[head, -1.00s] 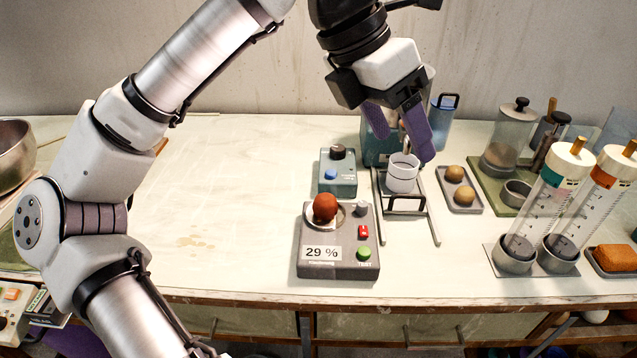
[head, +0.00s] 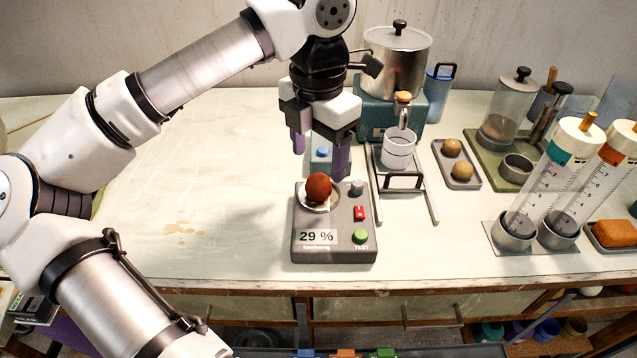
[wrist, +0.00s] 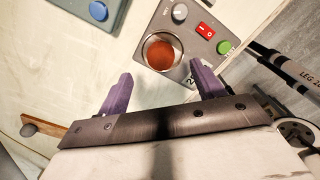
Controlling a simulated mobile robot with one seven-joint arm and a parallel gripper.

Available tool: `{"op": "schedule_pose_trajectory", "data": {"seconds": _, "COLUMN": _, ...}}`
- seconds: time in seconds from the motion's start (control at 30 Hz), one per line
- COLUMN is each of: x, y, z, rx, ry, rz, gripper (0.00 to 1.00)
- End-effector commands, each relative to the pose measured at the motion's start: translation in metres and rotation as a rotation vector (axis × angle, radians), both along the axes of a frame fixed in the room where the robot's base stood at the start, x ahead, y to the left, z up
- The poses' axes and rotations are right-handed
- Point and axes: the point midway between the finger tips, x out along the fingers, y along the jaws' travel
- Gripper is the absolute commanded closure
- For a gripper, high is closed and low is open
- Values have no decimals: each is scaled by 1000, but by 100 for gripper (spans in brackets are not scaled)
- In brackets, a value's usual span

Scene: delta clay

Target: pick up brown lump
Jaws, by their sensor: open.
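The brown lump (head: 318,187) is a reddish-brown ball. It sits in the round metal dish (head: 334,205) on top of a grey tester box (head: 306,251) whose display reads 29 %. My gripper (head: 321,160) is open and empty, with purple fingers pointing down, above and slightly behind the lump in the head view. In the wrist view the lump (wrist: 160,55) lies beyond the fingertips, between the lines of the two fingers of my gripper (wrist: 159,78). The fingers do not touch it.
A stand with a white cup (head: 398,152) is to the right, with a metal pot (head: 394,65) behind. A tray (head: 466,183) holds two tan balls. The table's left side is clear.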

Motion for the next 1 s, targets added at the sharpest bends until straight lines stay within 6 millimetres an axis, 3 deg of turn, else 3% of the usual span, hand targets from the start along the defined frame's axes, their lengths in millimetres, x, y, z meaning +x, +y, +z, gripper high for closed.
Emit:
{"op": "schedule_pose_trajectory", "data": {"seconds": 0.3, "x": -1, "y": -1, "z": -42, "rx": -3, "ry": 1, "rz": -1, "gripper": 33}}
{"op": "schedule_pose_trajectory", "data": {"seconds": 0.57, "x": -1, "y": -1, "z": -47, "rx": -1, "ry": 0, "rz": -1, "gripper": 33}}
{"op": "schedule_pose_trajectory", "data": {"seconds": 1.0, "x": -1, "y": -1, "z": -46, "rx": -1, "ry": 0, "rz": -1, "gripper": 87}}
